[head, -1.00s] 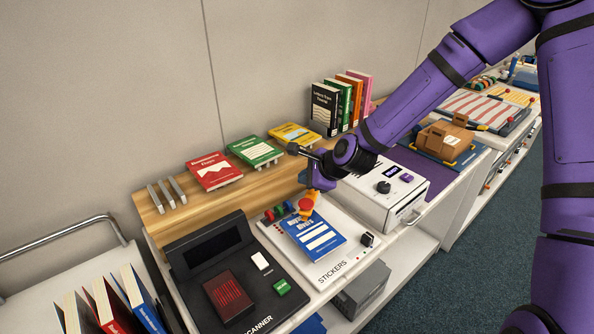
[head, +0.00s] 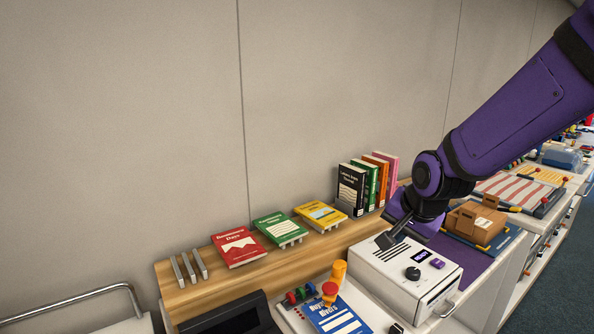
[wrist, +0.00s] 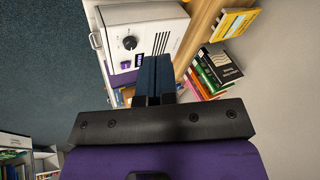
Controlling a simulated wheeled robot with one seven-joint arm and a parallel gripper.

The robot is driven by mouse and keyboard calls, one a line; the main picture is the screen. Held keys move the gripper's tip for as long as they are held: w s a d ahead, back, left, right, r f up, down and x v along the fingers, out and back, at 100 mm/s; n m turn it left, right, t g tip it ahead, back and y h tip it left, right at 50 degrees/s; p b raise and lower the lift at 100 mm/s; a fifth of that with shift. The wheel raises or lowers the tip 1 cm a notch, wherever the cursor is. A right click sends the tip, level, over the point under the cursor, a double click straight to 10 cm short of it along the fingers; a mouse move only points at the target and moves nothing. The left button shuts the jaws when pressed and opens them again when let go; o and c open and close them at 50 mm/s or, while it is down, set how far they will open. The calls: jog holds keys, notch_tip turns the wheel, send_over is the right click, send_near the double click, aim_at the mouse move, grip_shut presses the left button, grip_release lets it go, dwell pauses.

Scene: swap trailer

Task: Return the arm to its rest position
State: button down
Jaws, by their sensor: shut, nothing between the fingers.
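My gripper (head: 391,237) is dark, at the end of my purple arm, above the left part of the white machine (head: 382,262) in the head view. In the wrist view the two fingers of my gripper (wrist: 154,72) are pressed together with nothing between them. The white machine with its black knob (wrist: 130,42) lies beyond the fingers there. The blue book (head: 336,316) lies on the sticker station at the lower edge of the head view, apart from my gripper.
A row of upright books (head: 368,183) stands on the wooden shelf behind my gripper. Red, green and yellow books (head: 320,214) lean on small stands to its left. A brown box (head: 475,222) sits right of the machine. The wall above is bare.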

jog(key=s+d+r+n, duration=0.3)
jog(key=s+d+r, duration=0.2)
jog(key=s, duration=0.6)
jog(key=s+d+r+n+h, duration=0.1)
jog(key=s+d+r+n, duration=0.3)
jog(key=s+r, duration=0.4)
jog(key=s+d, duration=0.1)
jog(key=s, duration=0.2)
jog(key=shift+s, duration=0.15)
